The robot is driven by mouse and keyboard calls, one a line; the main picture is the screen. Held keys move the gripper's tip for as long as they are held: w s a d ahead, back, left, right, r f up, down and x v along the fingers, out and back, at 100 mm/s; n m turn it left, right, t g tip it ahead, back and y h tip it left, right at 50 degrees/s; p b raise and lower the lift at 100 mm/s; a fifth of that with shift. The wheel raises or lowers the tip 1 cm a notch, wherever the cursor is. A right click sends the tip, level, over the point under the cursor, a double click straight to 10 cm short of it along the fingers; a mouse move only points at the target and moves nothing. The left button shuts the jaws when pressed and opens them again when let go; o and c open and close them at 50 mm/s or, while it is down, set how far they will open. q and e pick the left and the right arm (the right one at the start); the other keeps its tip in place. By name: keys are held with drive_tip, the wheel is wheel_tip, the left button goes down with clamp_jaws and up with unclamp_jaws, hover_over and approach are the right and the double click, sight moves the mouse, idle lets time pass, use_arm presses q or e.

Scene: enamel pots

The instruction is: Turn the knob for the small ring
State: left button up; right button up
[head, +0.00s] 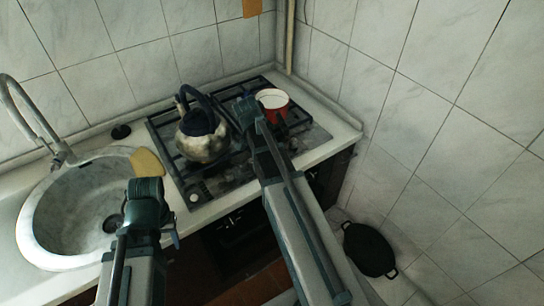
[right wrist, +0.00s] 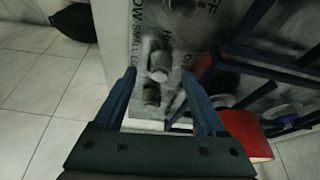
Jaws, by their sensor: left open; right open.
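The gas hob (head: 240,183) has dark grates and carries a kettle and a red pot. Its control panel shows in the right wrist view (right wrist: 118,45), with printed lettering and a row of grey knobs (right wrist: 157,68). The lettering is partly cut off, and I cannot tell which knob serves the small ring. My right gripper (right wrist: 160,76) is open, its fingers on either side of the knobs; I cannot tell whether they touch one. In the head view its arm hides most of the right panel. My left gripper (head: 147,192) is open and empty near the sink.
The kettle (head: 203,140) stands on the left of the hob, the red pot (head: 272,100) at the back right. A sink (head: 45,255) with a tap lies left. A black pan (head: 369,249) is on the floor at right. Tiled walls close the back and right.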

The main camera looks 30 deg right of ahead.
drive_tip(key=shift+b+x, duration=0.35)
drive_tip(key=shift+x, duration=0.5)
clamp_jaws()
